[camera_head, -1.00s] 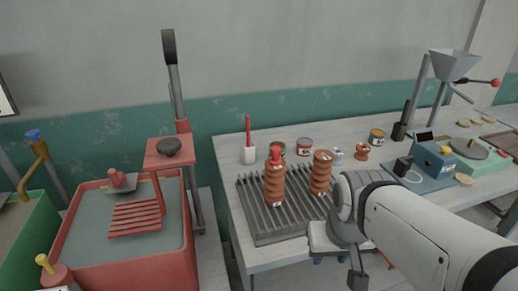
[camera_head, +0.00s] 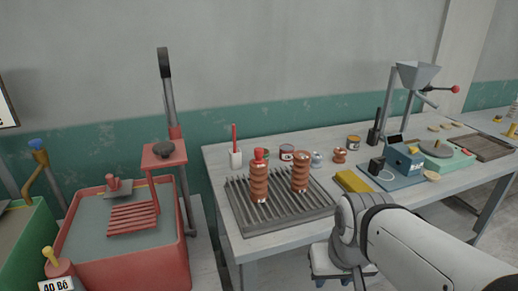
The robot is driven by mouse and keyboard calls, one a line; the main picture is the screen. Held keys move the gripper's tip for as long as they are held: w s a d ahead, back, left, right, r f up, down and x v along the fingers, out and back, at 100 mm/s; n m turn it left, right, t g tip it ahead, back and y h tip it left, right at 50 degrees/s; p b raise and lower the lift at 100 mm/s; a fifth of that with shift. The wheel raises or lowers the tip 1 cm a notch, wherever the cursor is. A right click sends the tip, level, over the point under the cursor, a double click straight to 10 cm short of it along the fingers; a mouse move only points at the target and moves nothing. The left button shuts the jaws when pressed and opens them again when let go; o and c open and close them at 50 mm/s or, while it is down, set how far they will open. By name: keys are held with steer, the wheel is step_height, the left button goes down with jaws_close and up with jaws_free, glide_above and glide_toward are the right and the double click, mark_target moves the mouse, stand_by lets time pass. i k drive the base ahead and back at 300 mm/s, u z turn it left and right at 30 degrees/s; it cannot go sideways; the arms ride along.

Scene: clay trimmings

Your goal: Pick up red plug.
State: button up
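A red plug (camera_head: 259,154) sits on top of the left brown ribbed coil (camera_head: 259,186), which stands upright on the grey slatted rack (camera_head: 238,215). A second ribbed coil (camera_head: 300,172) stands to its right with no red on top. My arm reaches in from the lower right. My gripper (camera_head: 357,280) points down at the bottom edge of the picture, in front of the table and well apart from the plug. Its fingers are small, dark and partly cut off, so I cannot tell whether they are open or shut.
A white cup with a red stick (camera_head: 235,158) and several small cans stand behind the rack. A yellow block (camera_head: 353,181) lies right of it. A blue device (camera_head: 405,160) stands farther right. A red tub with a lever press (camera_head: 130,262) is on the left.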

mark_target(258, 151)
steer(key=i, duration=0.9)
steer(key=u, duration=0.05)
